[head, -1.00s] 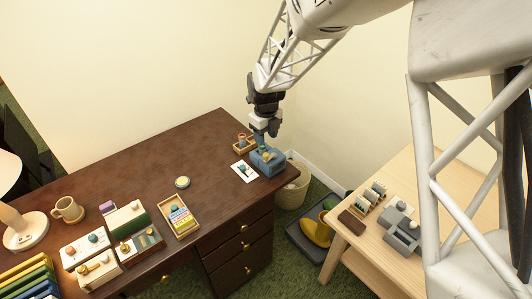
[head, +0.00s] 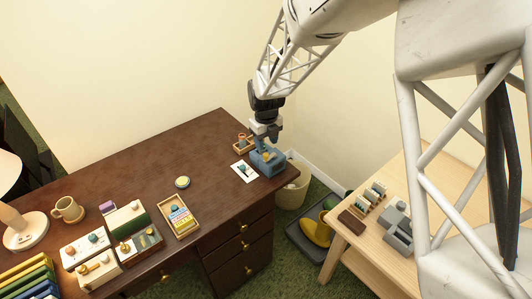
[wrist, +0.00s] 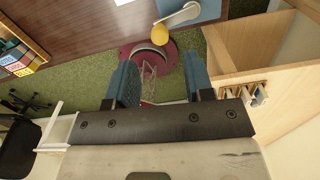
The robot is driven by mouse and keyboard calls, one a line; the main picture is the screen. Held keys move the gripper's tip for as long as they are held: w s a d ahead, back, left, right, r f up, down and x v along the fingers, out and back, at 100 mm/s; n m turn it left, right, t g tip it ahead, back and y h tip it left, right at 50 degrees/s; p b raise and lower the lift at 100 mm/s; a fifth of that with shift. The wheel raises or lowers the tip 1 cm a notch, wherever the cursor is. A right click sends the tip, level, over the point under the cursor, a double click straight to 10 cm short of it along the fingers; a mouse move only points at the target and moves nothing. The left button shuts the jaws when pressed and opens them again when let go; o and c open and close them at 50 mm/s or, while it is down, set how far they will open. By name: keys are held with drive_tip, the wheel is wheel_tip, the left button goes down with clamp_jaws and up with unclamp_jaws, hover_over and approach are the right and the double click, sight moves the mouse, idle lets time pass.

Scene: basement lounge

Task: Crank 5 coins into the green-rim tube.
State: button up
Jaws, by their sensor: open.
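A blue crank device (head: 267,161) stands near the right end of the dark desk. In the wrist view, the blue body (wrist: 203,9) shows at the top edge, with a grey crank arm (wrist: 178,18) ending in a yellow knob (wrist: 160,34). My gripper (head: 270,140) is just above the device in the head view. In the wrist view, its blue fingers (wrist: 160,72) are spread apart with nothing between them, and the knob lies beyond the tips. A small wooden holder (head: 243,145) stands behind the device. I cannot make out a green-rim tube or coins.
A white card (head: 244,172) with a teal mark lies left of the device. A wooden tray (head: 180,215), a round item (head: 182,182), a mug (head: 67,210) and several small boxes stand farther left. A light wood table (head: 365,245) is at right; a bin (head: 292,190) is below.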

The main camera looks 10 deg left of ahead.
sight(266, 154)
drive_tip(key=shift+f, duration=2.75)
drive_tip(key=shift+c, duration=0.5)
clamp_jaws()
